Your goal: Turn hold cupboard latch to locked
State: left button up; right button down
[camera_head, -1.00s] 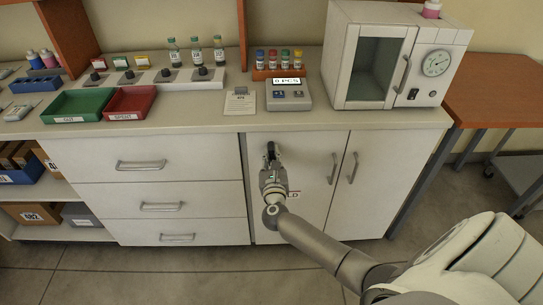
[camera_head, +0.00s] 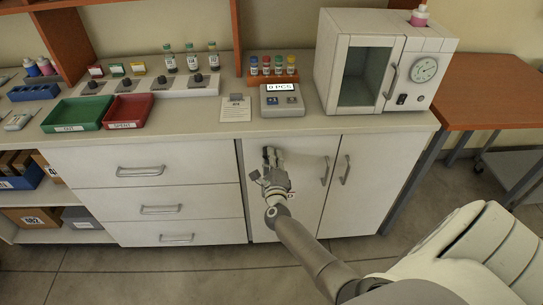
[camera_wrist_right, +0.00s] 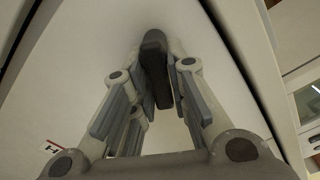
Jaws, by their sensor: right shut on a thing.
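The hold cupboard latch (camera_wrist_right: 155,65) is a dark elongated handle on the white cupboard door, seen in the right wrist view between my fingers. My right gripper (camera_wrist_right: 157,85) is shut on it, with a grey finger pad on each side. In the head view my right gripper (camera_head: 269,160) is at the upper left part of the left cupboard door (camera_head: 305,160), and its fingers mostly hide the latch there. The latch's exact angle and any lock marks cannot be made out. My left gripper is not in view.
White drawers (camera_head: 140,200) stand left of the cupboard. Bar handles (camera_head: 325,171) are on the doors to the right of my gripper. The counter above holds a scale (camera_head: 282,103), red tray (camera_head: 128,112), green tray (camera_head: 78,114) and white incubator (camera_head: 385,60). The floor in front is clear.

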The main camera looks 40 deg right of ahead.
jog(key=n+p, duration=0.1)
jog(key=n, duration=0.1)
jog(key=r+n+p, duration=0.1)
jog(key=n, duration=0.2)
jog(key=shift+n, duration=0.3)
dwell(0.4)
jog(key=c, duration=1.4)
grip_release()
jog(key=shift+c, duration=0.2)
jog(key=v, duration=1.2)
jog(key=shift+s, duration=0.1)
